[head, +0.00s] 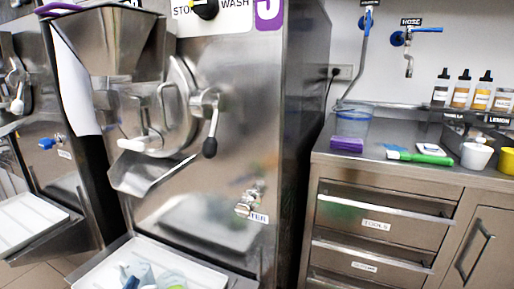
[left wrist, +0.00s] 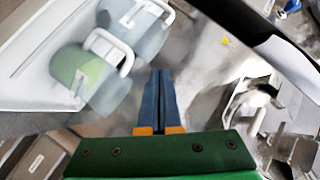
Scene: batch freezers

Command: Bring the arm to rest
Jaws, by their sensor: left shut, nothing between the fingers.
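My left gripper (left wrist: 161,74) shows in the left wrist view, with its two blue fingers side by side and touching. It is shut and nothing shows between the fingers. Its green body fills the bottom of that view. Pale teal pieces with white handles (left wrist: 85,72) lie to the left of the fingers, on a white tray. In the head view, pale blue pieces (head: 142,273) show at the bottom edge on the white tray (head: 101,272), partly cut off. No whole arm shows in the head view, and my right gripper is in neither view.
A steel batch freezer (head: 235,120) with a spout and lever (head: 209,146) stands over the tray. Another machine and white tray (head: 28,222) are at left. At right, a counter (head: 390,172) carries a clear tub (head: 352,124), a purple sponge (head: 346,144), a green-handled tool (head: 420,157) and bottles (head: 460,92).

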